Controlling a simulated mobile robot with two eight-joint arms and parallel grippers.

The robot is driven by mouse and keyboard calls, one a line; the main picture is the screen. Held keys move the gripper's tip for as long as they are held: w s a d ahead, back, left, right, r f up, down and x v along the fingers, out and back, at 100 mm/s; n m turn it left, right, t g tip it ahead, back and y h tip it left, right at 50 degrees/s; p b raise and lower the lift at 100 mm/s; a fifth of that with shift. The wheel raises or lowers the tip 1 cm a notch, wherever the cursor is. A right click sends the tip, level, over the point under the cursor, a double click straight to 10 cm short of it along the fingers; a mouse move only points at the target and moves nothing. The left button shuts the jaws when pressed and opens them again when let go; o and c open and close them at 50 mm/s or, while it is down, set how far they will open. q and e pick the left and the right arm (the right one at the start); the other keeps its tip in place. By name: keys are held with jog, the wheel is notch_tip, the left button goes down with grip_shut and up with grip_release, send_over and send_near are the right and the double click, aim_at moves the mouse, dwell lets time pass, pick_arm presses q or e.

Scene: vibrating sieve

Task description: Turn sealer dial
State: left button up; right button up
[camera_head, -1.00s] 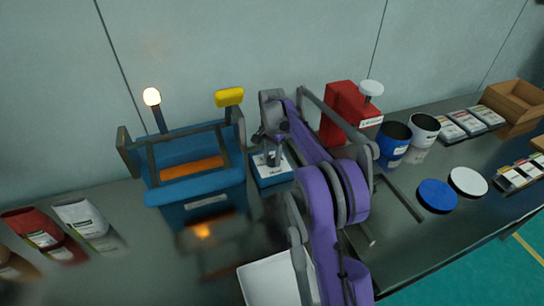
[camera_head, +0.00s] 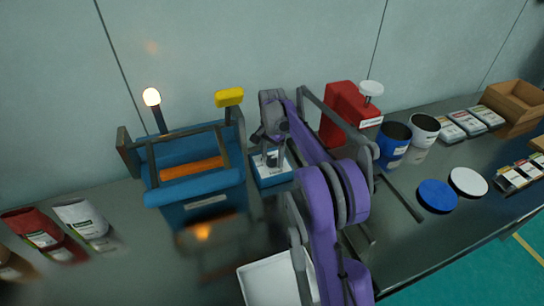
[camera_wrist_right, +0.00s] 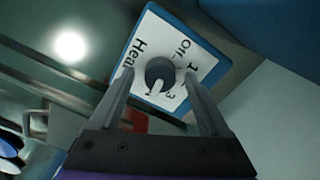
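The dial (camera_wrist_right: 160,75) is a dark round knob with a light pointer, on a white panel (camera_wrist_right: 151,38) marked "Hea…", "1" and "3". The panel is on a blue box (camera_head: 271,180), left of the red machine in the head view. My right gripper (camera_wrist_right: 160,76) is open in the wrist view, with one finger on each side of the dial and visible gaps to it. The pointer is toward the lower left in that view. In the head view my right gripper (camera_head: 275,150) is over the panel and partly hides it. My left gripper is not in view.
A red machine (camera_head: 343,112) stands to the right. A white tray (camera_head: 262,283) is in front. Blue (camera_head: 392,146) and white (camera_head: 424,129) containers stand further right.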

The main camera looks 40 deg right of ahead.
aim_at(272, 158)
jog(key=shift+r, duration=0.1)
notch_tip(272, 158, up, 11)
jog(key=shift+f+p, duration=0.2)
jog(key=shift+p, duration=0.15)
dwell(0.6)
